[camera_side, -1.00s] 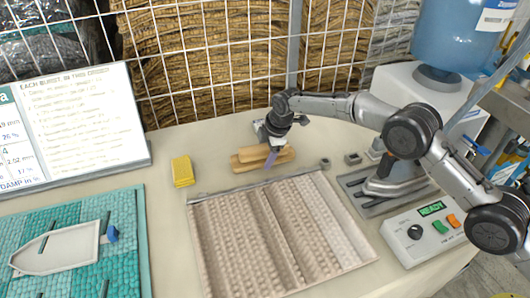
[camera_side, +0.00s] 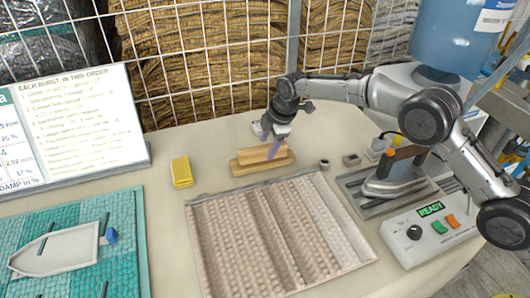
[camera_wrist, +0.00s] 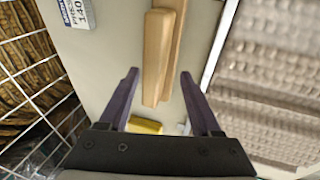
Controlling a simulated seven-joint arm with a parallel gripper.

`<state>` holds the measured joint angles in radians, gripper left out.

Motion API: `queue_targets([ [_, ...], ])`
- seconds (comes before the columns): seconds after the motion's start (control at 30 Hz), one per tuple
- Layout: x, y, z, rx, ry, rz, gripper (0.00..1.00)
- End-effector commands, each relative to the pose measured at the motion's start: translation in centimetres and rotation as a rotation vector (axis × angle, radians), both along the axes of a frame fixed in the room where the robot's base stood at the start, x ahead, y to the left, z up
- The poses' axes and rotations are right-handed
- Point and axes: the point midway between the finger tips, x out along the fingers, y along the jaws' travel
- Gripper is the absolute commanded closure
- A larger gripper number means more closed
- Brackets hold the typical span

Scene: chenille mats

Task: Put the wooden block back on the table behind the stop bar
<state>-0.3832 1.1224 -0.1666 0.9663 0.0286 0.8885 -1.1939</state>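Two light wooden pieces lie together on the table behind the mat. The shorter, thicker block (camera_side: 250,155) is on the side away from the mat; the wrist view shows it (camera_wrist: 157,50) too. The longer, lower stop bar (camera_side: 245,167) runs along its mat side and also shows in the wrist view (camera_wrist: 177,55). The two look parallel and touching or nearly so; I cannot tell whether the block rests partly on the bar. My gripper (camera_side: 270,143) is above them, its purple fingers apart. In the wrist view its open fingertips (camera_wrist: 158,72) straddle the block's near end with gaps.
A ribbed beige mat (camera_side: 215,230) lies in front. A yellow block (camera_side: 182,172) stands to the left; a white labelled box (camera_wrist: 78,12) is behind the wood. Small grey metal parts (camera_side: 352,160) sit to the right. A wire mesh (camera_side: 200,70) closes the back.

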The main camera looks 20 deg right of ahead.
Motion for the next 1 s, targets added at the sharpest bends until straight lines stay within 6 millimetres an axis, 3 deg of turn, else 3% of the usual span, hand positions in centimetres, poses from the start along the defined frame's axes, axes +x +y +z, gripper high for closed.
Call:
queue_targets([
  [0.1,-0.8,-0.4,2.8,0.001,-0.003,0.0,0.35],
  [0.3,-1.8,-0.9,6.1,0.001,-0.002,0.0,0.35],
  [0.5,-2.4,-1.2,7.8,0.0,0.0,-0.001,0.35],
  [0.83,-2.5,-1.3,8.3,0.001,-0.001,-0.005,0.35],
  [1.0,-3.8,-3.4,11.5,0.024,-0.006,-0.087,0.35],
])
